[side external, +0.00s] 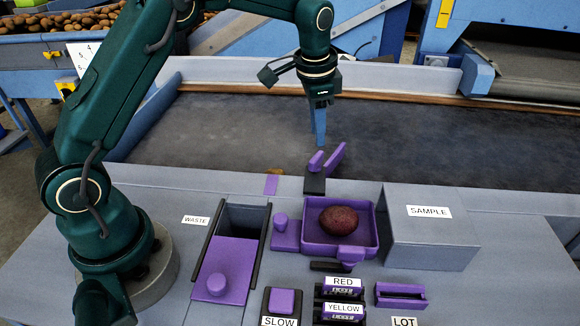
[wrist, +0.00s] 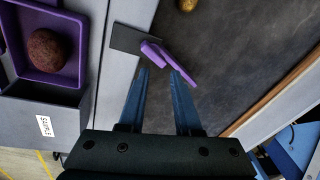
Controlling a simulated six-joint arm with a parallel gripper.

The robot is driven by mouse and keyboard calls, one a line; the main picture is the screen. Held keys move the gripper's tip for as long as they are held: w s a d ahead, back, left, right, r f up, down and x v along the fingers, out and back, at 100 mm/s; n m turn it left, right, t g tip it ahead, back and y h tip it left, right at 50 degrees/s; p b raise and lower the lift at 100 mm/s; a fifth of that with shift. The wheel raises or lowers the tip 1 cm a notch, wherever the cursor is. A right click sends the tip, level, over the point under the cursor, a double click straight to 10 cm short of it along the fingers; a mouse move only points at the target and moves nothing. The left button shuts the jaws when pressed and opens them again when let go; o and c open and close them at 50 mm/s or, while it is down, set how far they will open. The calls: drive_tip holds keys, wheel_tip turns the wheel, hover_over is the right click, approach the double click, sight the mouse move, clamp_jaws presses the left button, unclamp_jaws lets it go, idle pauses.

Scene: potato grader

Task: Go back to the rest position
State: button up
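My gripper (side external: 320,143) hangs pointing down over the dark belt, above and behind a purple lever (side external: 333,158). In the wrist view its two blue fingers (wrist: 158,72) are apart with nothing held between them. The purple lever (wrist: 160,58) shows just beyond the fingertips there; I cannot tell the exact gap. My arm reaches over from the left, bent at the elbow.
A reddish-brown potato (side external: 338,221) lies in a purple tray (side external: 312,249). The waste chute (side external: 243,217) has its purple cover slid partly forward. The grey sample bin (side external: 430,240) is at right. A yellowish potato (wrist: 187,5) is on the belt (side external: 420,130).

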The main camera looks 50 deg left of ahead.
sight(317, 155)
drive_tip(key=n, duration=0.4)
drive_tip(key=shift+r, duration=0.15)
drive_tip(key=n, duration=0.5)
drive_tip(key=shift+w+r+n, duration=0.1)
drive_tip(key=shift+r+n, duration=0.1)
drive_tip(key=shift+n, duration=0.2)
drive_tip(key=shift+f, duration=3.35)
clamp_jaws()
